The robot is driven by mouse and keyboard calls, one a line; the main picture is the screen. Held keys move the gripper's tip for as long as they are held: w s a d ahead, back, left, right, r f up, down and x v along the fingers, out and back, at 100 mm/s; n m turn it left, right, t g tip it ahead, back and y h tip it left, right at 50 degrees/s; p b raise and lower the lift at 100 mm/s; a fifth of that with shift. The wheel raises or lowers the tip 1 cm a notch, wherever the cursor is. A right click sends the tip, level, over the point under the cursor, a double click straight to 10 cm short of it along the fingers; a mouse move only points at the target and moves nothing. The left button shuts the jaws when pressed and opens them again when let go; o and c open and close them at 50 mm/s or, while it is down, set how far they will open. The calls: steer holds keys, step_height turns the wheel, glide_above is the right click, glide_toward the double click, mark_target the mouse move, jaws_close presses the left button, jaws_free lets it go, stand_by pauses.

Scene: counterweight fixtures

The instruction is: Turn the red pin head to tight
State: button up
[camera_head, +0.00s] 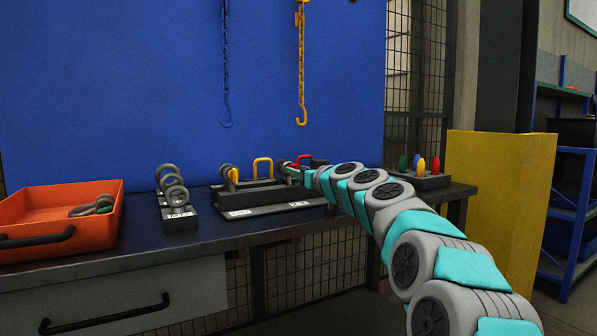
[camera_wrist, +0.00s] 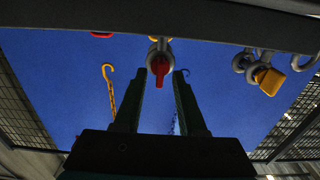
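The red pin head (camera_wrist: 161,69) hangs below a grey shackle ring (camera_wrist: 160,50) in the wrist view. My gripper (camera_wrist: 161,76) is open, with one dark green finger on each side of the red pin head. Gaps show between the fingers and the pin head, and nothing is gripped. In the head view my gripper (camera_head: 290,172) reaches over the black fixture on the bench from the right. The red pin head cannot be made out clearly there. Any tight marking cannot be read.
A second shackle with a yellow pin (camera_wrist: 271,81) is to the side; it also shows in the head view (camera_head: 232,175). A yellow handle (camera_head: 262,161) and a red handle (camera_head: 303,159) stand behind. Grey shackles (camera_head: 175,196) and an orange bin (camera_head: 108,210) are left. Hooks (camera_head: 301,117) hang above.

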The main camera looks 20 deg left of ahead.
jaws_close()
